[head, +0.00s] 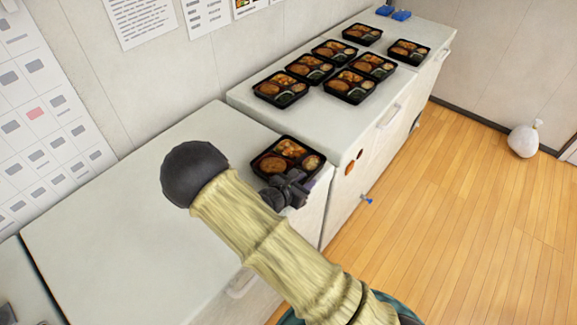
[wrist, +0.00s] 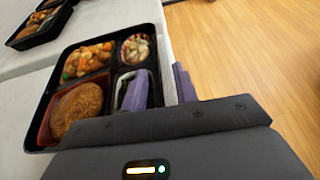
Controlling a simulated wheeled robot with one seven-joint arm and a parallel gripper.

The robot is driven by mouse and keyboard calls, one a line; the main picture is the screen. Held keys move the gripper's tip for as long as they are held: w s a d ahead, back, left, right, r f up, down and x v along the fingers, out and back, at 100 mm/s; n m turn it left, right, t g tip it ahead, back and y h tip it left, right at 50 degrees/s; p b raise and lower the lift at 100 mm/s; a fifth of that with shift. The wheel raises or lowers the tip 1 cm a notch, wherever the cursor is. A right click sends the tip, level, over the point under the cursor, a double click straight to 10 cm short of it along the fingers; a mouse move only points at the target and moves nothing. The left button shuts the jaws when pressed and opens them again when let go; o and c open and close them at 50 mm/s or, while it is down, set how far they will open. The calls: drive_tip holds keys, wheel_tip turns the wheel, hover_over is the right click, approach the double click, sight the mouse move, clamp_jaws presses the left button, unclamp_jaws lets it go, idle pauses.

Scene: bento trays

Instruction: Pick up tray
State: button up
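A black bento tray (head: 257,164) with a browned patty, mixed vegetables and other food sits alone on the near white counter. It also fills the left half of the wrist view (wrist: 50,90). My gripper (head: 287,186) is at the tray's near right edge. In the wrist view my gripper (wrist: 162,88) has one finger over the lower right compartment and the other outside the tray wall. A strip of white counter shows between the wall and the outer finger, so the fingers look open. The lower ends of the fingers are partly hidden.
Several similar trays (head: 350,86) stand on the counter behind, which is slightly higher. Blue items (head: 401,15) lie at its far end. The near counter (head: 110,220) is clear on the left. A white bag (head: 524,141) sits on the wooden floor (head: 460,210).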

clamp_jaws()
drive_tip(key=shift+r, duration=0.15)
wheel_tip(320, 180, up, 10)
drive_tip(key=b, duration=0.1)
idle(0.6)
idle(0.5)
